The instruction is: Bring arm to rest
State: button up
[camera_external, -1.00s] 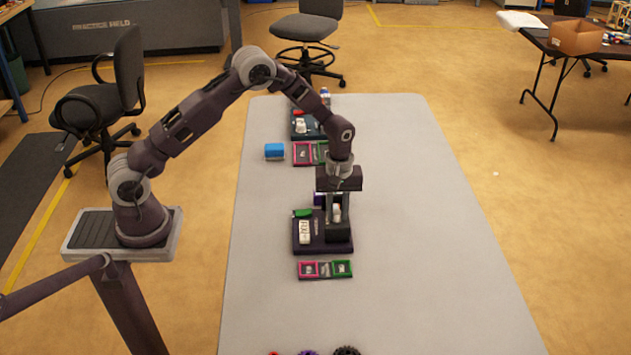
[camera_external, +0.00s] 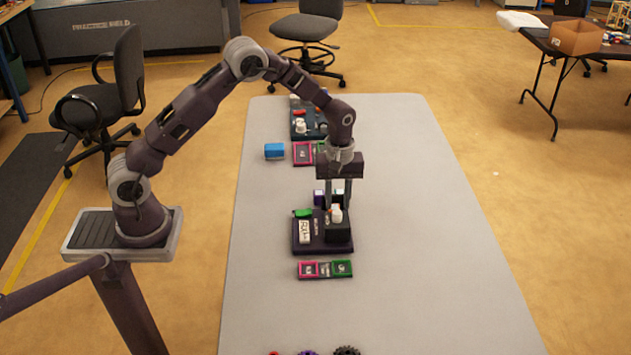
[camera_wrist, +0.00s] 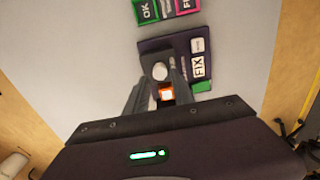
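My gripper (camera_external: 338,203) hangs above the near dark board (camera_external: 309,246) on the table, its fingers apart with nothing seen held. A white knob (camera_external: 336,215) stands on a black block (camera_external: 338,233) at the board's right, just below the fingertips. In the wrist view my gripper (camera_wrist: 161,84) points at the board (camera_wrist: 181,54), and the white knob (camera_wrist: 160,71) shows beyond the fingertips. My arm is bent up and over the table.
A pink and green tile strip (camera_external: 325,270) lies in front of the board. A second dark board (camera_external: 304,134) and a blue box (camera_external: 274,151) are farther back. Small wheels (camera_external: 346,351) sit at the near edge. The table's right side (camera_external: 430,230) is clear.

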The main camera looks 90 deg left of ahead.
jog(key=shift+r, duration=1)
jog(key=shift+r, duration=0.1)
jog(key=s+d+r+m+t, duration=0.1)
jog(key=s+d+r+m, duration=0.35)
jog(key=r, duration=0.45)
jog(key=s+d+r+m+t, duration=0.1)
jog(key=s+d+r+m, duration=0.25)
jog(key=d+r, duration=0.35)
jog(key=s+d+r+m+t, duration=0.1)
jog(key=s+m, duration=0.4)
jog(key=s, duration=0.5)
jog(key=s+d+r+m+t, duration=0.2)
jog(key=s+d+m, duration=0.3)
jog(key=s, duration=0.6)
jog(key=shift+s+d+r+t, duration=0.3)
jog(key=shift+d+r, duration=0.35)
jog(key=shift+r, duration=0.1)
